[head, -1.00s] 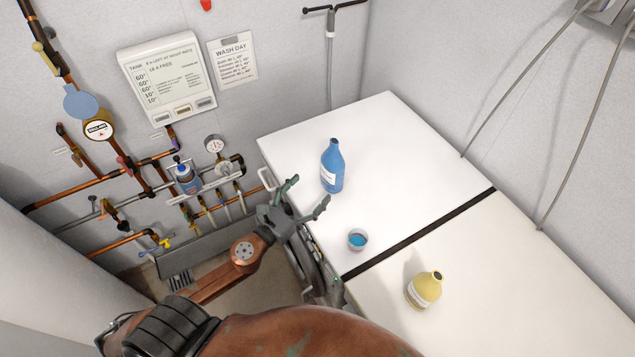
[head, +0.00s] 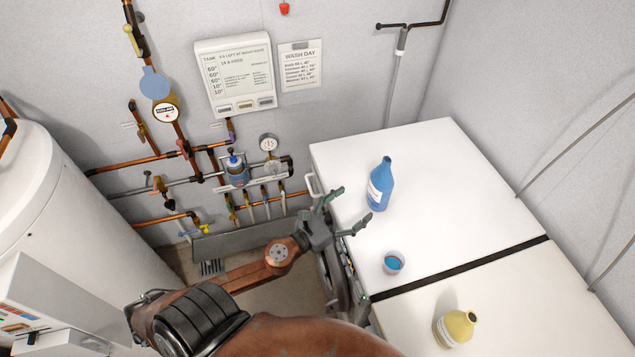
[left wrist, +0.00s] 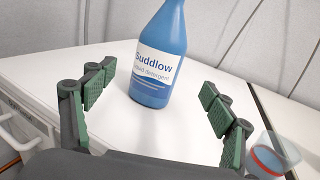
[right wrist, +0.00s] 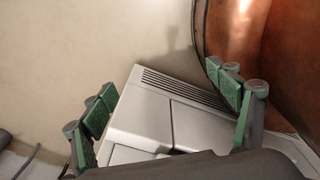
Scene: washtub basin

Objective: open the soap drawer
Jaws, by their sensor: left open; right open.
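A white loop handle (head: 312,186) sits at the front top edge of the far white machine (head: 440,165). It looks like the soap drawer's handle, and the drawer seems closed. In the left wrist view the handle (left wrist: 20,138) shows at the lower left, outside the fingers. My left gripper (head: 350,207) is open and empty at the machine's front edge, just right of the handle and apart from it. My right gripper (right wrist: 162,80) is open and empty in its wrist view, with a pale grey panelled box between and beyond its fingers. It is not seen in the head view.
A blue detergent bottle (head: 380,184) stands on the machine top close beyond my left fingers. A small cup of blue liquid (head: 393,263) is nearby. A yellow bottle (head: 456,328) stands on the nearer white top. Copper pipes (head: 150,207) and valves line the wall left.

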